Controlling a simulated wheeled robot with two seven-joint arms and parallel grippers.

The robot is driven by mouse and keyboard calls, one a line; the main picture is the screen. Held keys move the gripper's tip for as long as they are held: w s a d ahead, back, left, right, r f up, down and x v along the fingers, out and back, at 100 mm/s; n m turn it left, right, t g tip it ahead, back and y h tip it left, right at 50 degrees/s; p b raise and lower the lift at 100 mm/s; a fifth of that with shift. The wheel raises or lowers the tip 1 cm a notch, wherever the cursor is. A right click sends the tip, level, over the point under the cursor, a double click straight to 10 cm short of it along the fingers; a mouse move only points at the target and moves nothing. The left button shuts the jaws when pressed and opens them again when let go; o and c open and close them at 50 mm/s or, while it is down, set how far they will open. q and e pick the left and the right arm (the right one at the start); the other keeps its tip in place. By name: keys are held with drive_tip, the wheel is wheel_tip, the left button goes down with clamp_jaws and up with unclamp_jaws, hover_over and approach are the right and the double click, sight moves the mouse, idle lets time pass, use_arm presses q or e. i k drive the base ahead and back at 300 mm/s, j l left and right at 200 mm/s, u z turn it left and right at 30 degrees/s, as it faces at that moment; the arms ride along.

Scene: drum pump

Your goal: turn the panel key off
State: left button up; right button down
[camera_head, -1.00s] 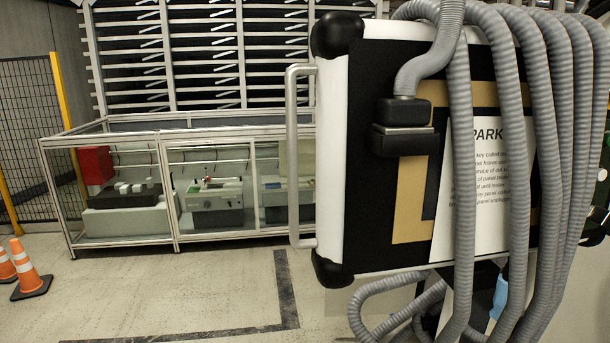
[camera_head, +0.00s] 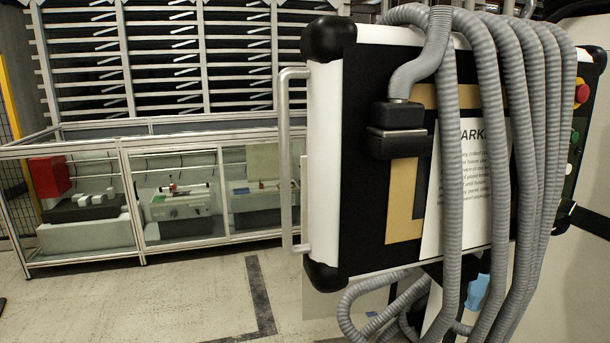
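A large white-and-black control panel box (camera_head: 370,220) with black rounded corners fills the middle and right. I see its back side, with a metal handle (camera_head: 284,160) along its left edge. Part of a button face shows at the far right edge, seen steeply from the side. It carries a red button (camera_head: 582,93) with a yellow collar, a green button (camera_head: 574,137) and a small pale round control (camera_head: 569,168). I cannot tell whether that control is the key. Neither of my grippers is in view.
Thick grey corrugated hoses (camera_head: 505,150) hang over the panel and loop below it. A paper sheet (camera_head: 430,225) is on its back. A glass-fronted workbench (camera_head: 135,200) stands behind at left, under slatted racks (camera_head: 165,60). The floor (camera_head: 190,295) at lower left is clear.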

sight(566, 207)
drive_tip(key=z, duration=1.35)
